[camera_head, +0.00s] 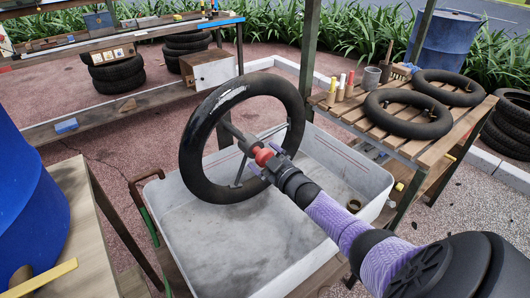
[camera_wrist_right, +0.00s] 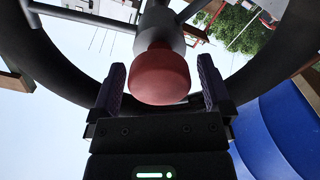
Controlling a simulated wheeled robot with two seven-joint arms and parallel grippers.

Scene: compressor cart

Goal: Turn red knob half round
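The red knob (camera_head: 263,156) sits on a grey shaft at the middle of an upright black tire (camera_head: 194,161) in the head view. My right gripper (camera_head: 265,164) reaches in from the lower right and is at the knob. In the right wrist view the red knob (camera_wrist_right: 160,76) lies between the two purple-padded fingers, with a visible gap on each side. The fingers are spread and do not look closed on it. Part of the knob's sides is hidden by the gripper in the head view. My left gripper is not in view.
A white tub (camera_head: 190,262) stands below the tire. A slatted wooden table (camera_head: 345,108) with black tubes (camera_head: 408,114), bottles and a cup is at the right. A blue barrel (camera_head: 30,215) is at the left. A shelf (camera_head: 110,107) runs along the back left.

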